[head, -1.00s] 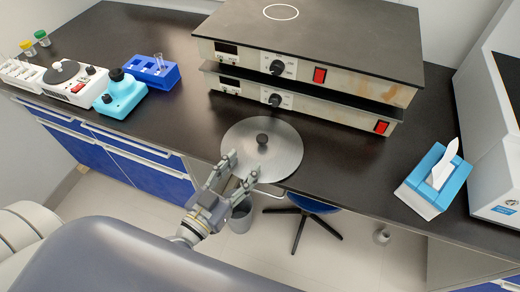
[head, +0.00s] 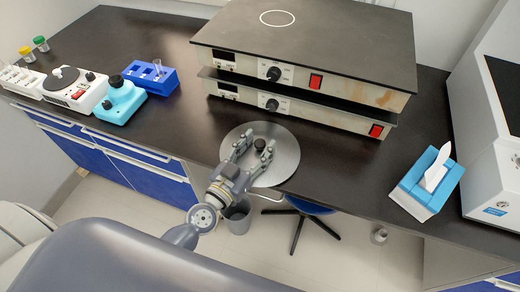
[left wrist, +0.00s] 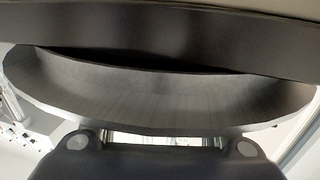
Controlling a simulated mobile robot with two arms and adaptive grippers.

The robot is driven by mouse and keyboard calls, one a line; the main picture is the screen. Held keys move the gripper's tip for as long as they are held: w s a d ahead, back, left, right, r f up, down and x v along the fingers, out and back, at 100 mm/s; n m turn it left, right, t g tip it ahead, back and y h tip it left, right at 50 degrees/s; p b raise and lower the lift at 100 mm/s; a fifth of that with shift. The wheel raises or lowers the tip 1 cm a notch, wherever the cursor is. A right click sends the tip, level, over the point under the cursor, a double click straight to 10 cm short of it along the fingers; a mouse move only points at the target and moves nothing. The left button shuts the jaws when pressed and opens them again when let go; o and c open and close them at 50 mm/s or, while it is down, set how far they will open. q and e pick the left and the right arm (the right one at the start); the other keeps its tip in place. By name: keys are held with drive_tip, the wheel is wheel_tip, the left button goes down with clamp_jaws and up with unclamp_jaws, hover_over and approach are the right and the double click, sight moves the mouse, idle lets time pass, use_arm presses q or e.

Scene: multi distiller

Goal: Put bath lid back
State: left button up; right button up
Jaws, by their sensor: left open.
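The bath lid (head: 284,166) is a round silver metal disc with a small black knob (head: 260,145) at its centre. It lies at the front edge of the dark bench, in front of the stacked hot plates. My left gripper (head: 254,145) is open above the lid, its fingers on either side of the knob or close to it; the head view does not show clear contact. In the left wrist view a broad grey curved metal surface (left wrist: 160,95), apparently the lid, fills the picture, and the fingertips are hidden. My right gripper is not in view.
Two stacked hot plates (head: 305,45) stand behind the lid. A blue tissue box (head: 427,185) and a white machine (head: 495,150) are at the right. A blue tube rack (head: 152,78), a turquoise device (head: 120,103) and a white stirrer (head: 75,90) are at the left. Bench between is clear.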

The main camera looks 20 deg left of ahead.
use_arm(q)
clamp_jaws()
drive_tip(key=shift+r, duration=0.1)
